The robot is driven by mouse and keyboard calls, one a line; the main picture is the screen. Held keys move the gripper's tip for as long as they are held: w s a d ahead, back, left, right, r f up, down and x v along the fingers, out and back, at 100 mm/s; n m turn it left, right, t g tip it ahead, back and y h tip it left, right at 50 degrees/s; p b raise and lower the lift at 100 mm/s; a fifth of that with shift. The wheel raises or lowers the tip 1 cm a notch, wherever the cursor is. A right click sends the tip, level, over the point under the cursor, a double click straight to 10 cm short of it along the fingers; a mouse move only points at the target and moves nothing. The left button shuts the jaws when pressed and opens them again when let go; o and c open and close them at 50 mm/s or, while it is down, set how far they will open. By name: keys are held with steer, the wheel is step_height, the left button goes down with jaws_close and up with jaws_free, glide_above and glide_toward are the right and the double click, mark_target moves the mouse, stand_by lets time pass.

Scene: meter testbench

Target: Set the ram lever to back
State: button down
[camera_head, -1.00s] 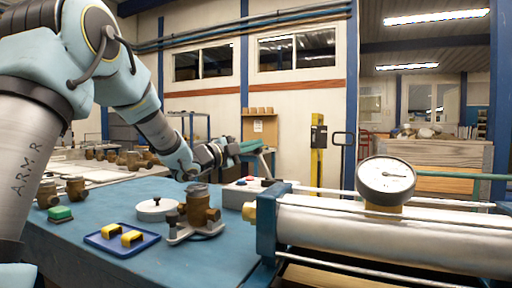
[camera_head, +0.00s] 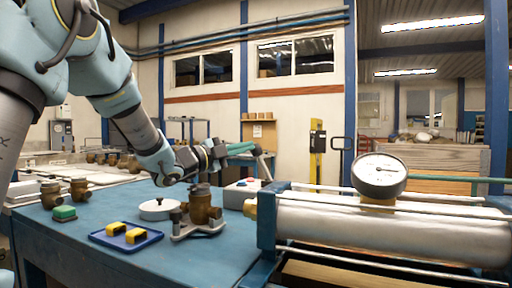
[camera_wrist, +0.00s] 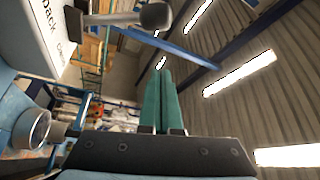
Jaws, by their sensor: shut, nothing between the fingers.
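The ram lever shows in the wrist view as a grey rod with a dark rounded knob (camera_wrist: 156,16). It stands out from a white box (camera_wrist: 32,38) that bears the word "back" and a second, partly cut-off label. In the head view the lever (camera_head: 264,166) is a thin grey bar leaning above the white control box (camera_head: 240,190). My gripper (camera_head: 256,146) has green fingers, shut and empty, with the tips close to the lever's upper end in the head view. In the wrist view the shut fingers (camera_wrist: 160,80) lie apart from the knob. Contact cannot be told from the head view.
A large metal cylinder (camera_head: 400,230) with a round gauge (camera_head: 379,175) lies at right. On the blue bench (camera_head: 100,220) stand a brass meter (camera_head: 201,207), a white disc (camera_head: 159,208), a blue tray (camera_head: 98,238) with yellow pieces and a green block (camera_head: 65,213).

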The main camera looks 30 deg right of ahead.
steer(key=shift+s+a+f, duration=0.15)
steer(key=shift+a+f, duration=0.05)
steer(key=shift+a, duration=0.4)
steer(key=shift+s+a+f, duration=0.1)
steer(key=shift+a+f, duration=0.05)
steer(key=shift+a, duration=0.4)
steer(key=shift+r, duration=0.15)
